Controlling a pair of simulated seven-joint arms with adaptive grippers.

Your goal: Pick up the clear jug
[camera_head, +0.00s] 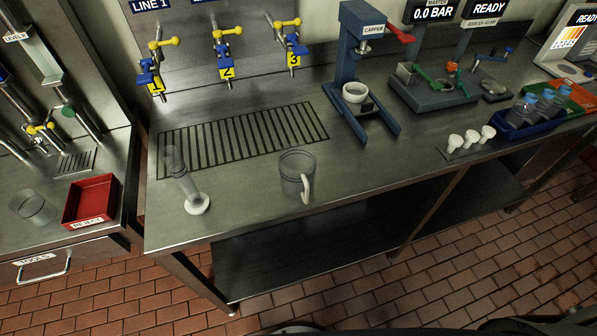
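The clear jug (291,173) stands upright on the steel counter, near its front edge and just in front of the drain grate. It is see-through, with a pale handle (306,188) on its front right side. It looks empty. Neither gripper shows in the head view. Dark shapes at the bottom edge are too cut off to tell what they are.
A clear cylinder with a white base (187,184) stands left of the jug. Numbered valves (226,67) hang above the grate (240,140). A blue capper (357,80) stands behind right. A red reject bin (90,201) sits left. Counter right of the jug is clear.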

